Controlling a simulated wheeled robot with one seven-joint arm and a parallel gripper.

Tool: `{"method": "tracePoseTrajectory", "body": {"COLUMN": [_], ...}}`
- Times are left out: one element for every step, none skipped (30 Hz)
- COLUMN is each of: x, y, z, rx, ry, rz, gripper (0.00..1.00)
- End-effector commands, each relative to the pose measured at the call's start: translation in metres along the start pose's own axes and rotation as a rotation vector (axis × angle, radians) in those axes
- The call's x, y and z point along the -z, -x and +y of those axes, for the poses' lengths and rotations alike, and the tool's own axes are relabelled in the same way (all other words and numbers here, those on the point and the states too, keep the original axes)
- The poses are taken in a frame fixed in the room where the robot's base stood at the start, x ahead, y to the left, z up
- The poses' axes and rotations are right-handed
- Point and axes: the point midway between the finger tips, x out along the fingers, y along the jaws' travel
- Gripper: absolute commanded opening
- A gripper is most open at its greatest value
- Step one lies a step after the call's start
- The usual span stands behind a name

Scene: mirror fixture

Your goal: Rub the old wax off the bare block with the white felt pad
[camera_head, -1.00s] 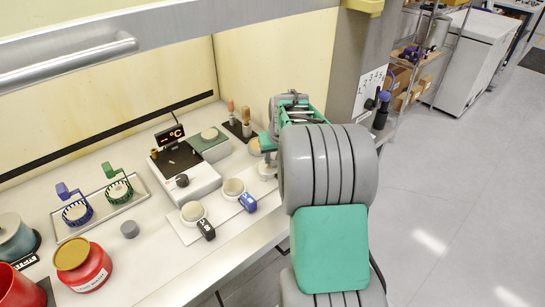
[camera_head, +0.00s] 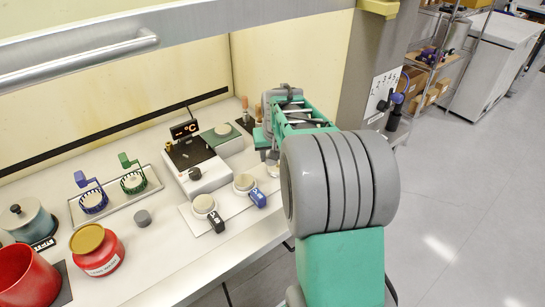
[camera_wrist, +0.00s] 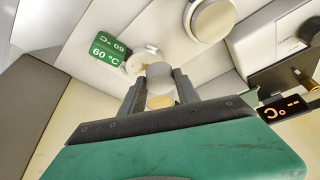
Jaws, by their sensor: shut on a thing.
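My gripper (camera_wrist: 158,92) is shut on a small whitish round piece, which I take for the white felt pad (camera_wrist: 160,72). A tan round part (camera_wrist: 160,102) shows between the fingers, nearer the palm. Just beyond the fingertips is a pale round piece (camera_wrist: 138,64), likely the bare block, beside a green tag reading 60 °C (camera_wrist: 105,50). The pad partly hides it; I cannot tell whether they touch, and no wax is clear. In the head view my gripper is at the bench's right end, mostly hidden by my arm.
Two pale round pieces with a blue tag (camera_head: 258,197) and a black tag (camera_head: 217,222) stand on a white plate. A heater (camera_head: 190,158) with a display stands behind. A tray with baskets (camera_head: 118,197), red pots (camera_head: 97,250) and a grey puck (camera_head: 143,218) are left.

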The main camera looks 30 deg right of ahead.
Motion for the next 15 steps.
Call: {"method": "tracePoseTrajectory", "body": {"x": [0.003,0.004,0.006,0.007,0.008,0.01,0.011,0.012,0.013,0.014,0.015,0.016,0.017,0.017,0.017], "y": [0.007,0.01,0.013,0.016,0.018,0.022,0.024,0.027,0.03,0.033,0.035,0.037,0.039,0.04,0.041], "z": [-0.001,-0.001,-0.002,-0.002,-0.002,-0.003,-0.003,-0.003,-0.004,-0.004,-0.004,-0.004,-0.005,-0.005,-0.005], "rx": [0.0,0.001,0.001,0.001,0.001,0.002,0.002,0.002,0.002,0.002,0.003,0.003,0.003,0.003,0.003], "ry": [0.001,0.002,0.002,0.003,0.004,0.004,0.005,0.005,0.006,0.006,0.007,0.007,0.008,0.008,0.008], "rz": [0.001,0.002,0.002,0.003,0.003,0.003,0.003,0.003,0.003,0.003,0.003,0.003,0.002,0.002,0.002], "gripper": [0.0,0.0,0.0,0.0,0.0,0.0,0.0,0.0,0.0,0.0,0.0,0.0,0.0,0.0,0.0]}}
